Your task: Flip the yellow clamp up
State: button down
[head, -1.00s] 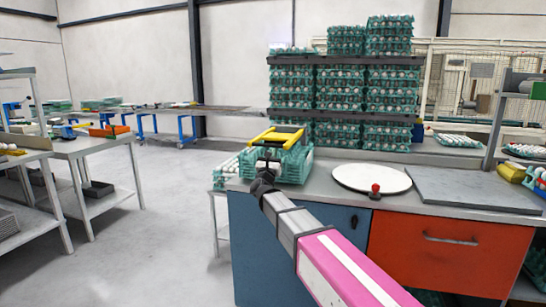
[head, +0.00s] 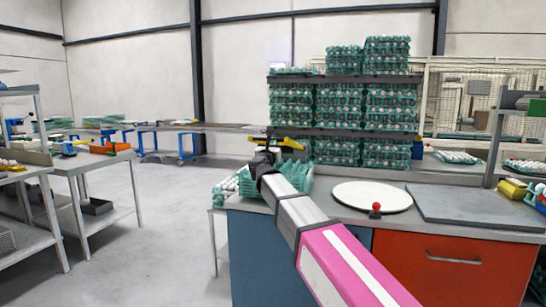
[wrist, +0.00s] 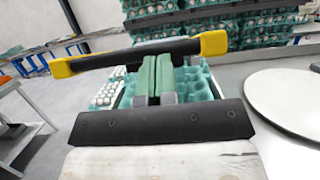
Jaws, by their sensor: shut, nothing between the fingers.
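The yellow clamp (wrist: 212,43) shows in the wrist view as a black bar with yellow ends, lying slightly tilted across the picture. My gripper (wrist: 156,66) has its green fingers pressed together and empty, just below and behind the bar. The fingertips appear to meet the bar's lower edge, but I cannot tell if they touch. In the head view the clamp (head: 290,143) appears nearly edge-on above the green egg trays, partly hidden by my gripper (head: 264,149). The egg tray (wrist: 197,84) lies below the fingers, with white eggs to its left.
A rack of stacked egg trays (head: 340,105) stands behind. The floor (head: 170,235) at left is free, with side tables beyond.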

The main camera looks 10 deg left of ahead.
jog(key=w+d+r, duration=0.1)
jog(key=w+r, duration=0.7)
jog(key=r, duration=0.4)
jog(key=w+r, duration=0.8)
jog(key=r, duration=0.3)
jog(key=w+d+r+g, duration=0.1)
jog(key=w+r, duration=0.1)
jog(key=w, duration=1)
jog(key=w+d+r+g, duration=0.1)
jog(key=w+r+g, duration=0.1)
jog(key=w, duration=1.1)
jog(key=shift+d+r, duration=0.15)
jog(key=shift+r, duration=0.45)
jog(key=shift+f, duration=0.15)
